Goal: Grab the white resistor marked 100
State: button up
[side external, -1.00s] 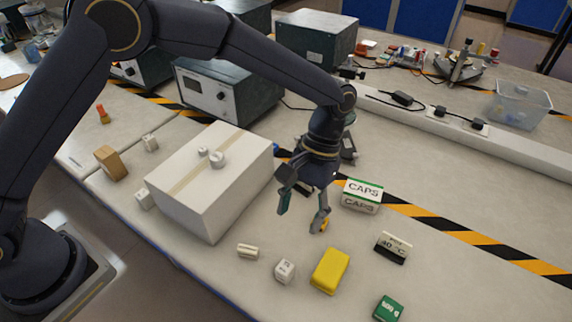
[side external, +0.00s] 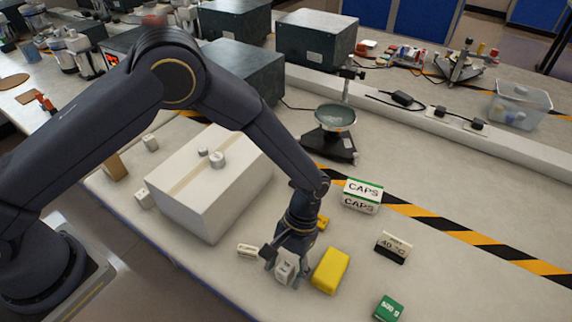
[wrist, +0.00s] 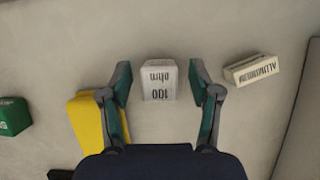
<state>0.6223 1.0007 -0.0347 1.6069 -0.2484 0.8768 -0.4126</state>
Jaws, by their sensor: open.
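The white resistor marked "100 ohm" (wrist: 159,80) stands on the table in the wrist view, its label upside down in that picture. It also shows in the side view (side external: 286,268), partly covered by my gripper. My gripper (wrist: 160,82) is open, with one finger on each side of the resistor and a visible gap on both sides in the wrist view. In the side view my gripper (side external: 286,272) is low over the table at the resistor.
A yellow block (side external: 331,270) stands close beside my gripper. A small white labelled block (side external: 248,251) lies on the other side. A green block (side external: 388,308), a 40 °C block (side external: 392,247), a CAPS box (side external: 362,196) and a large white box (side external: 222,185) stand around.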

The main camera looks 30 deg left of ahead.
jog(key=shift+f, duration=0.1)
jog(key=shift+c, duration=0.3)
grip_shut()
